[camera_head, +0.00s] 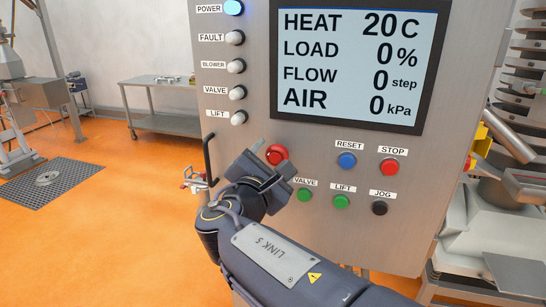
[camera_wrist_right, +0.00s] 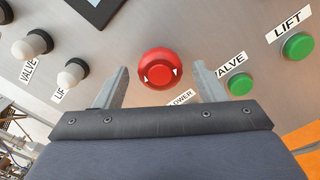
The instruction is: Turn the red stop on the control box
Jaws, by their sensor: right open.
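The control box (camera_head: 237,120) is a grey metal panel in front of me. A large red mushroom-shaped stop (camera_head: 277,154) with white arrow marks sits low on its left side; its label is not seen. In the right wrist view the red stop (camera_wrist_right: 158,68) is between and just beyond the fingers. My right gripper (camera_head: 268,166) is open and empty at the red stop, partly covering it in the head view. In the right wrist view a finger of the right gripper (camera_wrist_right: 163,80) stands on each side of the stop, with gaps. My left gripper is not in view.
A flat red button labelled STOP (camera_head: 390,167) and a blue RESET button (camera_head: 347,160) are to the right. Green VALVE (camera_head: 304,194) and LIFT (camera_head: 341,202) buttons and a black JOG button (camera_head: 379,207) sit below. A black handle (camera_head: 208,160) projects at the box's left edge.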

